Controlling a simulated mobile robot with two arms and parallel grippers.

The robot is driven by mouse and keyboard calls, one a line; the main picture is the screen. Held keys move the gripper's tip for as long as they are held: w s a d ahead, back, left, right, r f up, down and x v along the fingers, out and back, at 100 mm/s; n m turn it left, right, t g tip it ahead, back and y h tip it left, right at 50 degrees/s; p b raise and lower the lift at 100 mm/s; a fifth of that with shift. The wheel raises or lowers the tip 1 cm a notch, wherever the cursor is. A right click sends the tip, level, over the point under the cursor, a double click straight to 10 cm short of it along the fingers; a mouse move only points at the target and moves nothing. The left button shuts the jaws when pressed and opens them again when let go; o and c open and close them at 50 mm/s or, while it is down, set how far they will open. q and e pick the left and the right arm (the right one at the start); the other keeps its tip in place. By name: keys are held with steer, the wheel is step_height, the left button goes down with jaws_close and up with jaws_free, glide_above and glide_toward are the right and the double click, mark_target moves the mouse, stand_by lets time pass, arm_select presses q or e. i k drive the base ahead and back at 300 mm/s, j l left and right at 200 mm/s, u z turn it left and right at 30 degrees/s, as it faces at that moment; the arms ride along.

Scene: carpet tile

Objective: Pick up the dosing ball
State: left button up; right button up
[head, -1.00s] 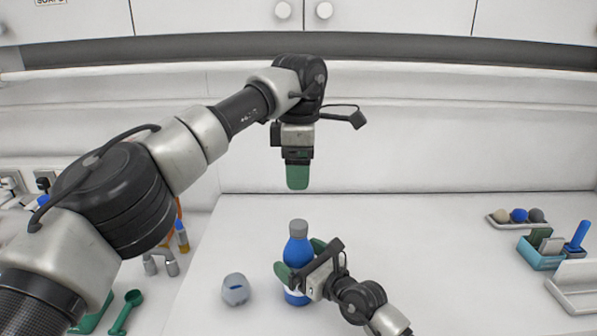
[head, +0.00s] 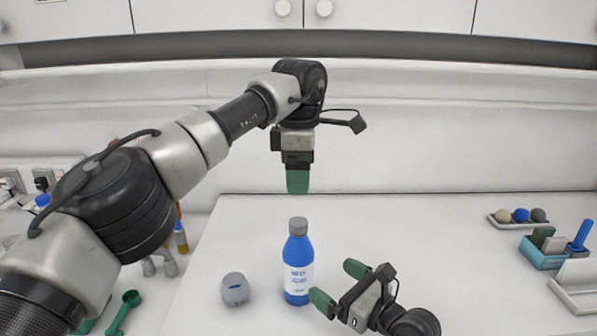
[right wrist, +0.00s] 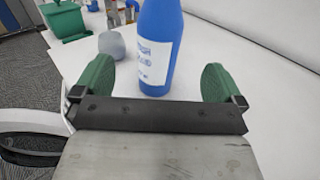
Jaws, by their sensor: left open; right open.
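The dosing ball (head: 235,290) is a small rounded grey cup standing on the white worktop, left of a blue bottle. It also shows in the right wrist view (right wrist: 111,44), beyond the left finger and left of the bottle. The blue bottle (head: 298,262) with grey cap and white label stands upright. My right gripper (head: 338,285) is open and empty, just right of the bottle, its green fingers pointing toward it. In the right wrist view the bottle (right wrist: 158,45) appears between and beyond the fingers. My left gripper (head: 298,182) is open, empty and pointing down, high behind the bottle.
At the right are a tray of small balls (head: 520,217), a blue bin (head: 541,255) with sponges and a brush, and a white tray (head: 578,292). A green scoop (head: 128,305) lies at lower left. The worktop right of the bottle is mostly clear.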

mark_target(235, 289)
steer(key=k, duration=1)
